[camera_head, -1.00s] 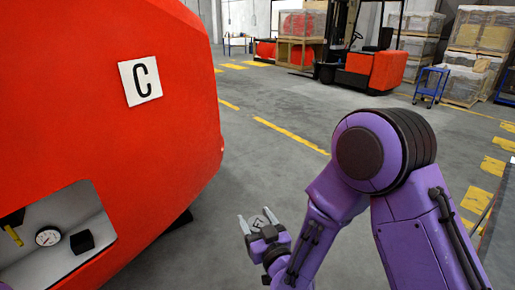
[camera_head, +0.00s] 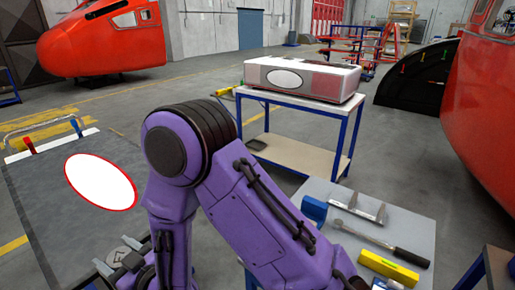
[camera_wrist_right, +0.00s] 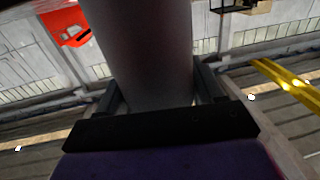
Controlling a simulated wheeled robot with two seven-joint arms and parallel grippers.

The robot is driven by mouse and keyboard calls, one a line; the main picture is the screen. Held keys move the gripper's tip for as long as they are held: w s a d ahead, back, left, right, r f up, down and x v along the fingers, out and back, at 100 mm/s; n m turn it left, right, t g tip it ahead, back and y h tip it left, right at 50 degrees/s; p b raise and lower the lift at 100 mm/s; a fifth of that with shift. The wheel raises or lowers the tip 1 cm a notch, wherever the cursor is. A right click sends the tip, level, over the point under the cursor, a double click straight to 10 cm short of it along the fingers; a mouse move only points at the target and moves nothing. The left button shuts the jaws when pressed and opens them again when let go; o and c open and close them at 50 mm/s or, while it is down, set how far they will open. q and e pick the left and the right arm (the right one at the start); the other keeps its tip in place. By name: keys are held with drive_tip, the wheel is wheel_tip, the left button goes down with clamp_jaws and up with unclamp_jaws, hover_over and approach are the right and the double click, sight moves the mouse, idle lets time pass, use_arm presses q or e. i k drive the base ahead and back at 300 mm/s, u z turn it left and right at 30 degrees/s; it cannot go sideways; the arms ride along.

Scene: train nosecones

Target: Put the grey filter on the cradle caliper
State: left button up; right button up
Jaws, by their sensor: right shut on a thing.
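My right gripper (camera_head: 119,257) is low at the left of the head view, over the near edge of a dark-topped surface. It is shut on the grey filter (camera_wrist_right: 148,50), a smooth grey cylinder that stands between the fingers in the right wrist view. In the head view only a small grey end seems to show between the fingertips. A steel sliding caliper (camera_head: 357,207) lies on a grey tabletop at the right, apart from the filter. I cannot tell whether it is the cradle caliper. My left gripper is not in view.
The dark-topped surface (camera_head: 40,215) bears a white oval and a rail with red and blue parts. The grey tabletop (camera_head: 415,228) also holds a wrench, a yellow level (camera_head: 388,268) and a blue block. A blue-legged cart (camera_head: 300,150) carries a red-and-white box (camera_head: 303,78).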

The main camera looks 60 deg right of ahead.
sight(368, 208)
drive_tip(key=z, duration=0.2)
drive_tip(key=k, duration=0.9)
drive_tip(key=z, duration=1.5)
drive_tip(key=i, duration=0.5)
drive_tip(key=u, duration=0.05)
